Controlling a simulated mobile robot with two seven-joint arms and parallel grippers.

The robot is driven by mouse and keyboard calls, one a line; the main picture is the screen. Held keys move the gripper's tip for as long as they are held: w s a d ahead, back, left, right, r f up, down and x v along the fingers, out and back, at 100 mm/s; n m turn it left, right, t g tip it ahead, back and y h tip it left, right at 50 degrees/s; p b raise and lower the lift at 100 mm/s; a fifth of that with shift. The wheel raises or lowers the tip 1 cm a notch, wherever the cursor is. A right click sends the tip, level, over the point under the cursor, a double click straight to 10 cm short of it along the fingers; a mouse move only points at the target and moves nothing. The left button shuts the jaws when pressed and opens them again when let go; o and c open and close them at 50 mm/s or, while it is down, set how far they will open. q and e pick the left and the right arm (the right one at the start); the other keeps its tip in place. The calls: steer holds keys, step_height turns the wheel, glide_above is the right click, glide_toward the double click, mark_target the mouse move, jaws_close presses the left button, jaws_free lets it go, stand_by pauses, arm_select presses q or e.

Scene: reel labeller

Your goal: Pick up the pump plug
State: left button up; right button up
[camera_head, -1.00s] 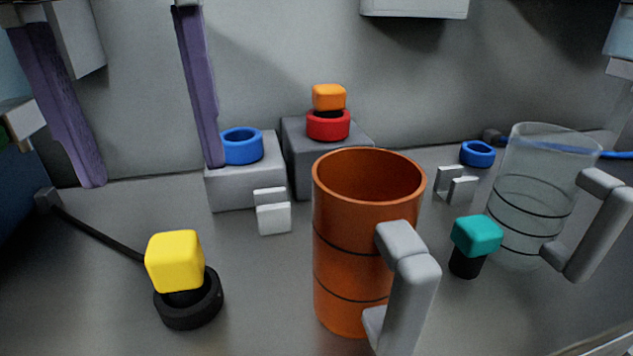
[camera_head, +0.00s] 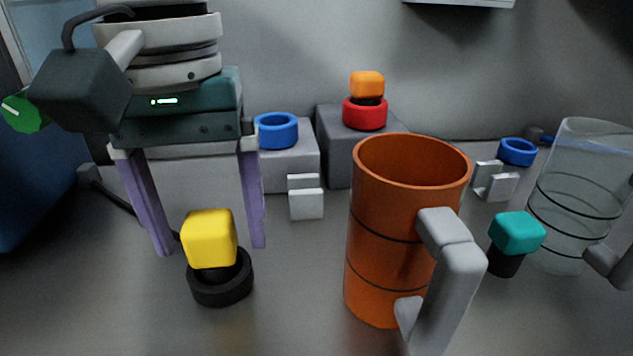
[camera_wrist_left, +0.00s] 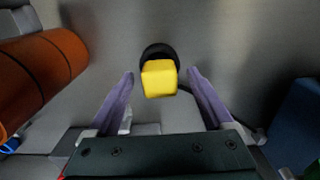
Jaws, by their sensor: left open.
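A yellow plug (camera_head: 209,238) stands in a black ring socket (camera_head: 220,282) on the grey surface; it also shows in the left wrist view (camera_wrist_left: 159,79). A teal plug (camera_head: 517,232) with a black lower part stands at the right, and an orange plug (camera_head: 367,84) sits in a red ring (camera_head: 364,114) at the back. I cannot tell by label which is the pump plug. My left gripper (camera_head: 210,248) is open and empty, its purple fingers pointing down around the yellow plug's position, apart from it. It also shows in the left wrist view (camera_wrist_left: 161,73). My right gripper is out of view.
A large orange mug (camera_head: 398,240) stands right of the yellow plug, with a clear jug (camera_head: 578,195) farther right. Blue rings (camera_head: 277,131) and (camera_head: 517,152), grey blocks and small white clips (camera_head: 305,200) stand behind. The front left surface is clear.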

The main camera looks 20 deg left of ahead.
mark_target(206, 219)
arm_select(q)
jaws_close()
stand_by(0.5)
step_height(206, 219, up, 20)
steer(key=p, duration=1.3)
